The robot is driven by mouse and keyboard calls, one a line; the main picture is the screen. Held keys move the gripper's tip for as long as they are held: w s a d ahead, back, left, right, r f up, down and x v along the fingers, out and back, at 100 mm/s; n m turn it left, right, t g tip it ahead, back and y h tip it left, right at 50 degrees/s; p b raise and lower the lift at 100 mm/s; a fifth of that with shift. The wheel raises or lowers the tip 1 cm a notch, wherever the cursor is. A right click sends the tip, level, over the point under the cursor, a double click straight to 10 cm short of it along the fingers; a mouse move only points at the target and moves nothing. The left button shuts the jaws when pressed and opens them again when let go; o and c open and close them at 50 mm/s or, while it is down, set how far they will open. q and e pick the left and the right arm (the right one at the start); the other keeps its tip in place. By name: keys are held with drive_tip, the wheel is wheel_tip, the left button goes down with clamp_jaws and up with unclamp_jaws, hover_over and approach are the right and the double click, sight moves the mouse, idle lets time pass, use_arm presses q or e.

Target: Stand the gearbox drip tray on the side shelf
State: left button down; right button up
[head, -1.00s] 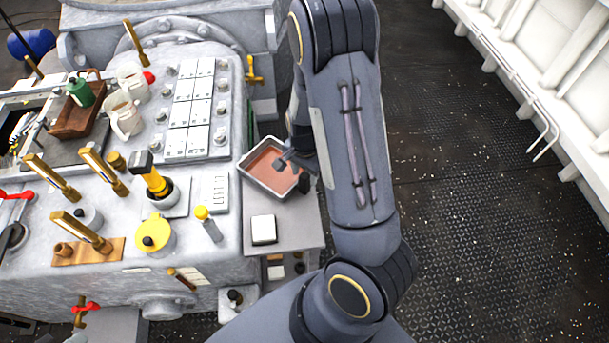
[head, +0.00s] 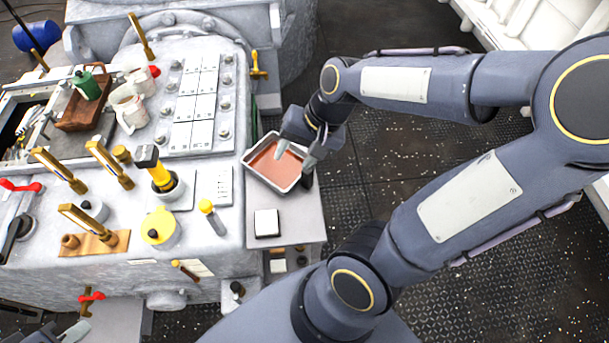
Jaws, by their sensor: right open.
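The drip tray (head: 264,182) is a pale metal rectangle with a reddish-brown inside. It rests at the far end of the grey side shelf (head: 290,222), turned at an angle beside the gearbox. My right gripper (head: 295,156) is open at the tray's far right side. One finger is over the inside and the other is near the right rim; I cannot tell if either touches. The gripper hides the tray's far right corner. A small grey part of my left gripper (head: 74,333) shows at the bottom left edge; its jaws are unclear.
A white-topped block (head: 267,223) sits on the shelf nearer me. A small dark object (head: 307,178) stands by the tray's right rim. The gearbox top (head: 130,205) at left carries levers, a yellow pot (head: 158,226) and jugs. The deck at right is clear.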

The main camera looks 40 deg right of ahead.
drive_tip(key=s+a+r+n+t, duration=0.2)
drive_tip(key=s+a+r+n, duration=0.2)
drive_tip(key=s+n, duration=0.3)
drive_tip(key=shift+s+a+r+t, duration=0.35)
drive_tip(key=shift+s+r, duration=0.1)
drive_tip(key=shift+s, duration=0.35)
idle(0.4)
